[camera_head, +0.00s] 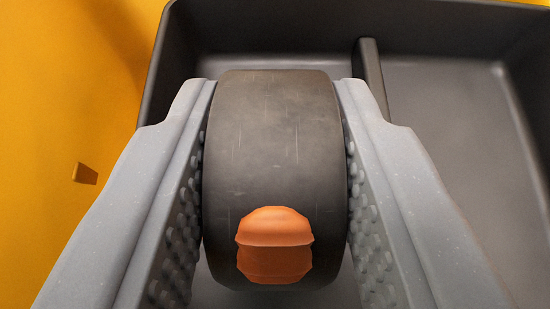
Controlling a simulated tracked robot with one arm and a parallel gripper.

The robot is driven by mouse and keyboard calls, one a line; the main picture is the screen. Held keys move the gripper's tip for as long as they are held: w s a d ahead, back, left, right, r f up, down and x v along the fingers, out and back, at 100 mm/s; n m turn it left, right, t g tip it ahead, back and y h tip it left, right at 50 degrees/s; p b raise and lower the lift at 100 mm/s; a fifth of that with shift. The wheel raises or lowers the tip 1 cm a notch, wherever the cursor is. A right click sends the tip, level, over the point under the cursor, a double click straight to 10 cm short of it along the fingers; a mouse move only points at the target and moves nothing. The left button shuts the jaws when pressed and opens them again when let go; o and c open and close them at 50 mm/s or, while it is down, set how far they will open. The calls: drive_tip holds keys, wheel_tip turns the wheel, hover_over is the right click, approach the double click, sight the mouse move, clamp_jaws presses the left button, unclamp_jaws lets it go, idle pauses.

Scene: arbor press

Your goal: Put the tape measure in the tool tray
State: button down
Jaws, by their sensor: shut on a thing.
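The tape measure (272,150) is a dark grey, rounded body with scuff marks and an orange part (274,247) near its lower end. My gripper (272,100) is shut on it, with one grey, studded finger against each side. The tool tray (525,115) is dark grey with raised walls and a divider (371,75). The tape measure appears in front of its left compartment and covers much of it. I cannot tell how high it is above the tray floor.
The right compartment's visible floor (450,120) is bare. A yellow-orange surface (60,60) lies left of the tray, with a small brownish-orange piece (86,174) on it. The tray's left wall is close to my left finger in the picture.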

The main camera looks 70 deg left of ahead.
drive_tip(key=c, duration=1.1)
unclamp_jaws()
drive_tip(key=shift+r, duration=0.1)
drive_tip(key=b+v, duration=0.1)
drive_tip(key=v, duration=1.1)
drive_tip(key=shift+d, duration=0.1)
